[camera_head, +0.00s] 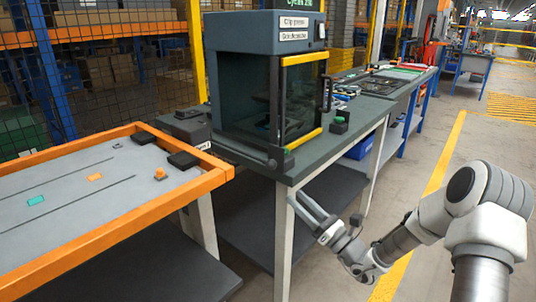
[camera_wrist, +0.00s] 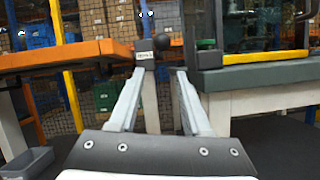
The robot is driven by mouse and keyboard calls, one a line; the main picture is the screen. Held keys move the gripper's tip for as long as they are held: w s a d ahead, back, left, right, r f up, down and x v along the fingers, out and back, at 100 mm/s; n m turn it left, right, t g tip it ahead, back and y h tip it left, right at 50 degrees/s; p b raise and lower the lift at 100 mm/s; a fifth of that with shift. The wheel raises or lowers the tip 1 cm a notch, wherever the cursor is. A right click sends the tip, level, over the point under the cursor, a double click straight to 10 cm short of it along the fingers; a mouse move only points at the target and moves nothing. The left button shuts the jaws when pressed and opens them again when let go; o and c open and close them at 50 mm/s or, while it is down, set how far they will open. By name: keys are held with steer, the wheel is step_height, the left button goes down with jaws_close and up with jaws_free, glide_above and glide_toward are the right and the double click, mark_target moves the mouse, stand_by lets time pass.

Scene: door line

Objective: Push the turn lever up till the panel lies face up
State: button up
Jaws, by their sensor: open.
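In the wrist view a lever with a round black knob (camera_wrist: 161,42) stands beside a small dark box with a white label (camera_wrist: 145,55). The knob shows just above and between the fingertips of my gripper (camera_wrist: 160,74), beyond them and apart as far as I can tell. The jaws are open and empty. In the head view my gripper (camera_head: 306,200) is low, in front of the bench's near leg. A dark box (camera_head: 188,124) with a white label stands between the orange-framed table and the press. I cannot make out the panel or its facing.
The clip press (camera_head: 265,32) with a yellow-edged glass door stands on the grey bench (camera_head: 225,153). A green button (camera_head: 339,120) is on its right. The orange-framed table (camera_head: 100,236) is at left. Open floor (camera_head: 425,150) lies at right.

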mark_target(259, 158)
steer(key=b+x, duration=0.3)
steer(key=x, duration=1.4)
steer(key=shift+w+r+b, duration=0.1)
steer(key=shift+w+b, duration=0.1)
steer(key=shift+b, duration=0.15)
steer(key=shift+c, duration=0.2)
jaws_close()
steer(key=shift+d+r, duration=0.1)
